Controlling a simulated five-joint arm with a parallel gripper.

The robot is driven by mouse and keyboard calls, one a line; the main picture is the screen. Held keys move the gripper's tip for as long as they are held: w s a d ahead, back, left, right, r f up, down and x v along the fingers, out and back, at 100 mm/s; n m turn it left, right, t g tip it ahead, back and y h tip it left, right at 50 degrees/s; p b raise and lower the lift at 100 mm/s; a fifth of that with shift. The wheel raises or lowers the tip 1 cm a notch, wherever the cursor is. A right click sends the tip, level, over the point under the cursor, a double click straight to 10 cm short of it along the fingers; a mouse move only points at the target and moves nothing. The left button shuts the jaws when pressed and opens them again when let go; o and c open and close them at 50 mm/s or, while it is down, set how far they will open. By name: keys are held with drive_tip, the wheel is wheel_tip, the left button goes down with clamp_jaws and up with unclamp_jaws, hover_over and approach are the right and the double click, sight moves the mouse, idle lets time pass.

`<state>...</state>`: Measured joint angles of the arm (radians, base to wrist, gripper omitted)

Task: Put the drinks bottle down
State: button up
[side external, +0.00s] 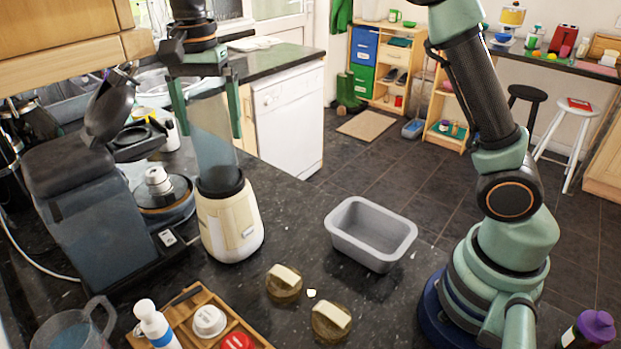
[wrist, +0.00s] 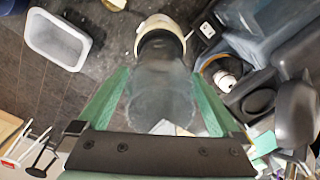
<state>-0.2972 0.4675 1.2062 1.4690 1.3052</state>
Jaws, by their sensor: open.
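A clear, smoky drinks bottle (side external: 213,150) stands upright on a cream blender base (side external: 231,222) with a black collar at the joint. It also shows in the wrist view (wrist: 162,95), with the base (wrist: 160,25) beyond it. My gripper (side external: 210,132) points down over the bottle, with one green finger on each side of its upper part. In the wrist view my gripper (wrist: 162,72) is open with the bottle between the fingers. Whether either finger touches the bottle I cannot tell.
A coffee machine (side external: 80,190) stands close on the left. An empty grey tub (side external: 371,232) stands to the right. Two round amber pieces with pale handles (side external: 283,282) lie in front, beside a wooden tray (side external: 210,325). A purple-capped bottle (side external: 594,328) is at bottom right. Dark counter is bare between base and tub.

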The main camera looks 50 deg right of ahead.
wheel_tip(320, 180, up, 11)
drive_tip(key=shift+r, duration=0.2)
drive_tip(key=shift+s+d+r, duration=0.1)
drive_tip(key=shift+d+r, duration=0.25)
drive_tip(key=s+d+f+n+t, duration=0.2)
drive_tip(key=s+d+n+t, duration=0.1)
drive_tip(key=s+d+n, duration=0.4)
drive_tip(key=s+d+f+n+t, duration=0.2)
drive_tip(key=s+d+f+n, duration=0.2)
drive_tip(key=s+f, duration=0.6)
drive_tip(key=shift+d+f+n+t, duration=0.3)
drive_tip(key=shift+d+f, duration=0.4)
drive_tip(key=shift+d, duration=0.5)
